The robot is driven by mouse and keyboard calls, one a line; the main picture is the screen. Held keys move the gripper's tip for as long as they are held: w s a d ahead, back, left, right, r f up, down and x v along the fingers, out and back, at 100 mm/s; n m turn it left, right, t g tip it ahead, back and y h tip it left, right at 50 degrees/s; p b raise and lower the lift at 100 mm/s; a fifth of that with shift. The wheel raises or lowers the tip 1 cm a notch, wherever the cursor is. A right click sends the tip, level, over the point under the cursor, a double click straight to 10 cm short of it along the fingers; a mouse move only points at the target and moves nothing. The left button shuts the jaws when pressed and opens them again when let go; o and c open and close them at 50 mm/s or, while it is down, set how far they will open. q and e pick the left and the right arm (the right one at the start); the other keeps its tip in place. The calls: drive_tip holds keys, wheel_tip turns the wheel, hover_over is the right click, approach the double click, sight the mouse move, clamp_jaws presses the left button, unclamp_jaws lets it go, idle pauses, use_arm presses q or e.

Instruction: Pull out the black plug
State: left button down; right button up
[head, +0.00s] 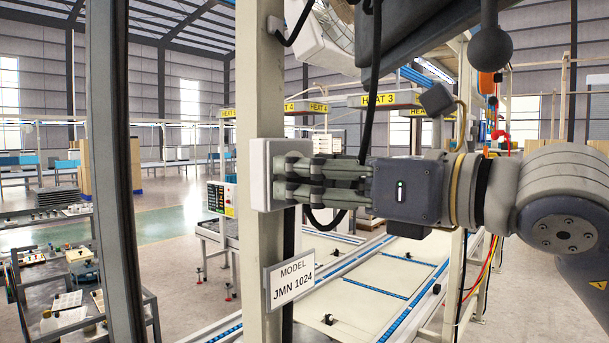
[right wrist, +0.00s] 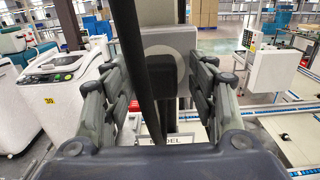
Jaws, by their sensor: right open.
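A pale socket box (head: 262,160) is fixed to a cream upright post (head: 258,70). It also shows in the right wrist view (right wrist: 183,42). The black plug (right wrist: 162,74) sits against the front of the box in the right wrist view. In the head view the plug is hidden behind my fingers. My right gripper (head: 292,180) comes in from the right, its fingertips at the box. In the right wrist view it (right wrist: 163,85) is open, with one finger on each side of the plug; whether they touch it I cannot tell. My left gripper is not in view.
A black cable (right wrist: 132,60) passes close in front of the plug; a dark cable (head: 376,70) hangs above my right wrist. A "MODEL JMN 1024" sign (head: 291,279) is on the post below. A dark upright (head: 108,150) stands left. A conveyor frame (head: 345,300) lies behind.

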idle(0.4)
drive_tip(key=shift+b, duration=0.4)
clamp_jaws()
drive_tip(key=shift+d, duration=0.1)
drive_tip(key=shift+b+v, duration=1.15)
drive_tip(key=shift+v, duration=1.8)
